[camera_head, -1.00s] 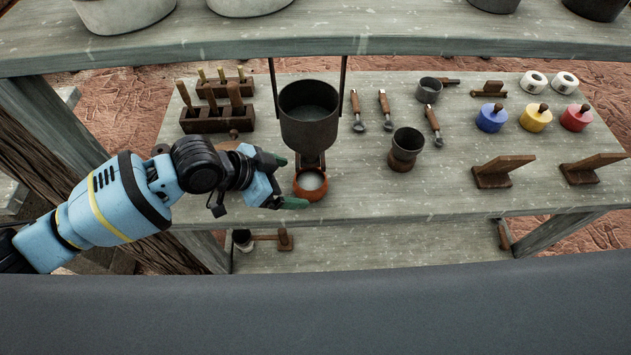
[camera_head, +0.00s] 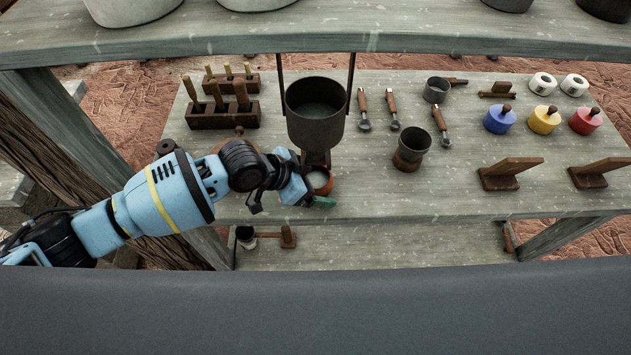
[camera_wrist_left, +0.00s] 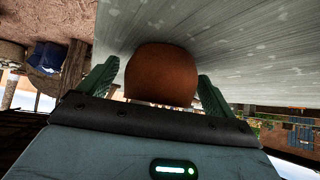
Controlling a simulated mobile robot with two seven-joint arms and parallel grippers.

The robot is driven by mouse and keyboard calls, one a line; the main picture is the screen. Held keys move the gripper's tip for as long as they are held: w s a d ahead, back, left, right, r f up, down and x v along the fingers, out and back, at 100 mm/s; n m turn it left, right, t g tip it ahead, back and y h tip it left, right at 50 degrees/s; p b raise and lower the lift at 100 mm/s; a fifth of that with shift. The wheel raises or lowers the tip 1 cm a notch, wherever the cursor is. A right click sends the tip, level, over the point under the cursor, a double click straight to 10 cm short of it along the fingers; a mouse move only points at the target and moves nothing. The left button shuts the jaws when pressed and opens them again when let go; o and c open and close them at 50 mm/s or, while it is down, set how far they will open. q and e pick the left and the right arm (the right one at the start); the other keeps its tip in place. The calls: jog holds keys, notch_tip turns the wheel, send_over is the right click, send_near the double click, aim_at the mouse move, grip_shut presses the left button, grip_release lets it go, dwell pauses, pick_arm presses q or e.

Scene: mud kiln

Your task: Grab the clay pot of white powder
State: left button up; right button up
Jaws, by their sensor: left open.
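The clay pot of white powder (camera_head: 320,181) is a small reddish-brown bowl standing on the table under a hanging dark metal hopper. White powder shows inside it in the head view. My left gripper (camera_head: 321,188) is open at the pot, partly covering it from the left. In the left wrist view the pot's rounded brown side (camera_wrist_left: 162,73) sits between the two green fingers of the gripper (camera_wrist_left: 160,88). A gap shows beside each finger there. My right gripper is not in view.
The hopper (camera_head: 316,125) hangs directly above and behind the pot. A dark cup (camera_head: 410,150), small tools and blue, yellow and red pots (camera_head: 544,120) stand to the right. A wooden tool rack (camera_head: 222,118) is behind left.

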pick_arm(q)
jog(key=c, duration=1.3)
